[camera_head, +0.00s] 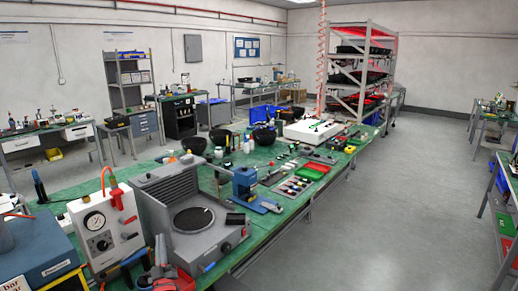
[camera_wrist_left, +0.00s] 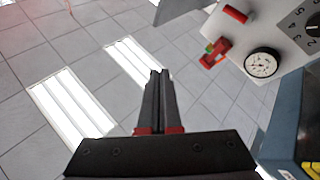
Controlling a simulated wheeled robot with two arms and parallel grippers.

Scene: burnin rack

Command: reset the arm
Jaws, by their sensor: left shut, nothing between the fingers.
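My left gripper (camera_head: 160,245) shows at the bottom of the head view, in front of the gauge box and the grey machine. No object touches the fingertips there. My right gripper is not in view.
A white gauge box (camera_head: 103,235) stands left of my gripper; it also shows in the left wrist view (camera_wrist_left: 285,32). A grey machine with a round plate (camera_head: 193,220) stands at right. A blue box (camera_head: 42,255) is at far left. Open floor (camera_head: 370,220) lies right.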

